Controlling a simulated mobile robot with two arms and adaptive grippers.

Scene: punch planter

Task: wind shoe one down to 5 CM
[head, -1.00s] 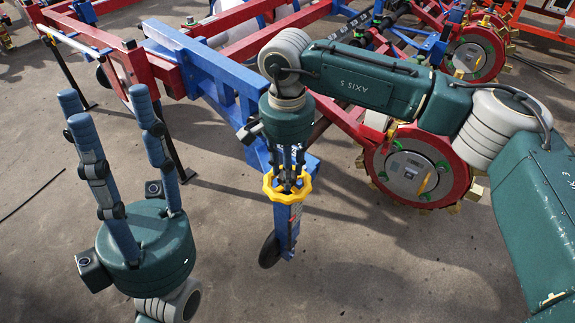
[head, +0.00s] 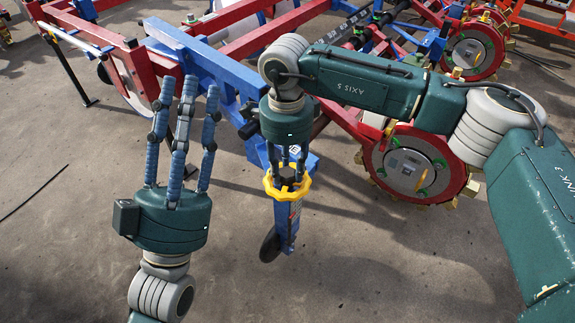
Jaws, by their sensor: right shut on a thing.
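A yellow handwheel (head: 287,197) sits on top of a blue upright post, shoe one (head: 286,226), at the front of the planter. A scale-like strip shows on the post's side, but its marks are too small to read. A dark wheel (head: 270,246) is at the post's foot near the floor. My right gripper (head: 287,172) points down over the handwheel, its fingers shut on it. My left gripper (head: 188,88) points up, open and empty, left of the post and apart from it.
The blue frame beam (head: 215,60) runs behind the handwheel. A red punch wheel (head: 408,168) stands to the right, partly behind my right arm. A red frame (head: 120,65) with a dark leg is at the upper left. The concrete floor in front is clear.

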